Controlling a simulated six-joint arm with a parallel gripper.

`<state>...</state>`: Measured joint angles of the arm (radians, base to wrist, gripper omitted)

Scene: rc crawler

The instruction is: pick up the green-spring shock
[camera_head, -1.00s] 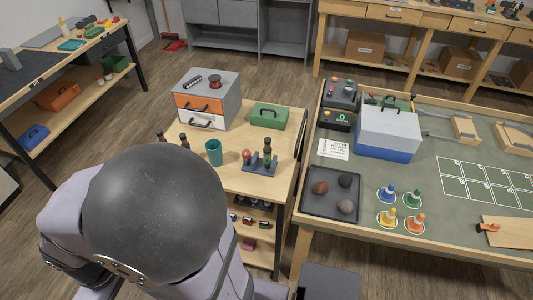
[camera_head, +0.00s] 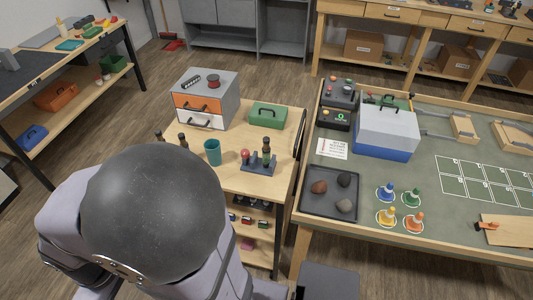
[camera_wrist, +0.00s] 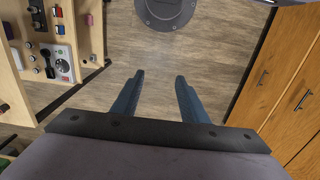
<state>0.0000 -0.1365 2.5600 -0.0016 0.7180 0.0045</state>
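A small dark stand (camera_head: 258,168) on the wooden cart holds upright parts, one with a red ball top. A slim dark upright part (camera_head: 266,150) on it shows a hint of green and may be the green-spring shock; it is too small to be sure. No shock shows in the wrist view. My gripper (camera_wrist: 158,84) is open and empty, its two blue fingers apart over bare wood floor. In the head view my gripper is hidden behind my large grey arm joint.
The cart top (camera_head: 232,183) also holds a teal cup (camera_head: 212,152), a green toolbox (camera_head: 268,116), a drawer unit (camera_head: 205,99) and dark bottle-like items (camera_head: 184,141). A workbench (camera_head: 410,171) stands to the right. In the wrist view, shelving (camera_wrist: 88,55) is left and wooden cabinets (camera_wrist: 290,85) right.

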